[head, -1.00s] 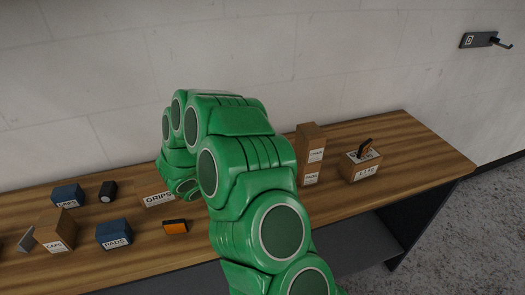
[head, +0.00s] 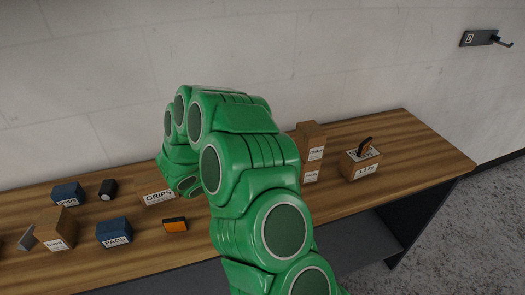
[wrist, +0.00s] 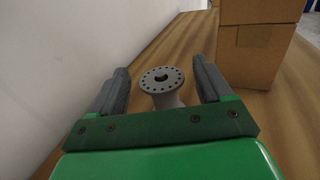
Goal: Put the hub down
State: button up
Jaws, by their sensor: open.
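The hub (wrist: 163,80) is a grey flanged part with a ring of small holes and a dark bore. In the wrist view it stands on the wooden tabletop, between the two dark fingers of my gripper (wrist: 160,88). The fingers are spread, with a visible gap on each side of the hub. The hub's lower part is partly hidden by my gripper's body. In the head view my green arm hides both the hub and the gripper.
Stacked cardboard boxes (wrist: 255,50) stand right of the gripper; they also show in the head view (head: 311,150). The wall is close on the left. A box with a dark item (head: 361,164) stands further right. Several small boxes, including PADS (head: 114,233), sit at the left.

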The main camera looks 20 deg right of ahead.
jog(key=shift+r, duration=0.2)
jog(key=shift+v, duration=1.15)
jog(key=shift+r, duration=3.55)
jog(key=s+d+r+m+g, duration=0.1)
jog(key=s+d, duration=0.1)
jog(key=s, duration=0.1)
jog(key=s+d+r+m+g+y, duration=0.1)
jog(key=s+m+g, duration=0.1)
jog(key=s, duration=0.2)
jog(key=s+d+r+m+g, duration=0.1)
jog(key=s+d+m+g, duration=0.1)
jog(key=s, duration=0.2)
jog(key=shift+s+d+y, duration=0.25)
jog(key=shift+d+y, duration=0.1)
jog(key=shift+y, duration=0.05)
jog(key=s+d+m+g+y, duration=0.1)
jog(key=s+m+g+y, duration=0.4)
jog(key=s, duration=0.8)
jog(key=s+a+r+m+t+y, duration=0.2)
jog(key=s+a+m+y, duration=0.8)
jog(key=s, duration=0.7)
jog(key=a+m, duration=0.1)
jog(key=a, duration=0.2)
jog(key=shift+m, duration=0.4)
